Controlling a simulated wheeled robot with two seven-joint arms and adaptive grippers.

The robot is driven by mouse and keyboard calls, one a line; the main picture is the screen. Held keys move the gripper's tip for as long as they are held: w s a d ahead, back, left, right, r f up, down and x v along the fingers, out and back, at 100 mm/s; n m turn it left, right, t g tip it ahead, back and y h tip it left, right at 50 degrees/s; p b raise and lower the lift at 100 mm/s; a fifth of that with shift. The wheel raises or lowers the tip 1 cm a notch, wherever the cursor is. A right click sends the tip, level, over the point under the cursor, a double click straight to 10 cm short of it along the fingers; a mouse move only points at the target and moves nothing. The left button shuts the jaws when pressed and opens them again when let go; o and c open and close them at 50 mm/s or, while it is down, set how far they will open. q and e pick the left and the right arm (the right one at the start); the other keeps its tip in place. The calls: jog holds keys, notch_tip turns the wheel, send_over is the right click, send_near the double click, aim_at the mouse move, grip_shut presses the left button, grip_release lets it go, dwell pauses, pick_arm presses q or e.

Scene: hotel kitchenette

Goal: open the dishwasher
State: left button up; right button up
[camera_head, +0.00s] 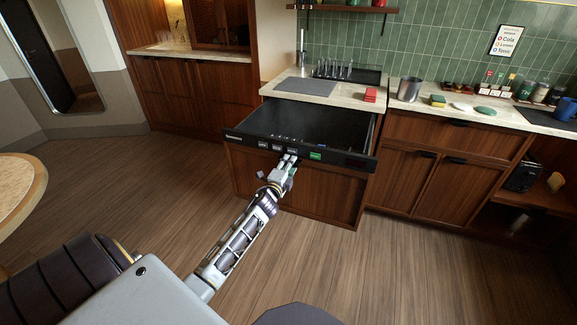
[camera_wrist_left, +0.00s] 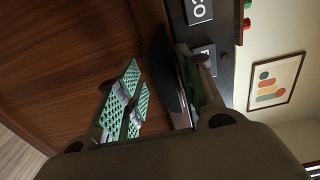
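The dishwasher (camera_head: 335,190) is a wood-fronted drawer type under the counter. Its drawer is pulled out, and the dark inside (camera_head: 320,125) shows from above. A black control strip (camera_head: 235,135) with small labels runs along the top of its front. My left gripper (camera_head: 288,162) is at the middle of that front, just below the strip. In the left wrist view my left gripper (camera_wrist_left: 165,95) has its green-padded fingers spread, on either side of a dark handle edge (camera_wrist_left: 160,65). A gap shows between the left finger and that edge. My right gripper is out of view.
A counter (camera_head: 300,87) with a grey mat stands behind the drawer. Closed cabinets (camera_head: 440,170) are to the right. The wooden floor (camera_head: 130,190) is open to the left. A round table (camera_head: 18,190) is at far left.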

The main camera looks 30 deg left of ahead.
pick_arm(q)
jog(key=shift+r, duration=0.15)
jog(key=shift+s, duration=0.15)
jog(key=v, duration=1.1)
jog(key=shift+s, duration=0.3)
dwell(0.9)
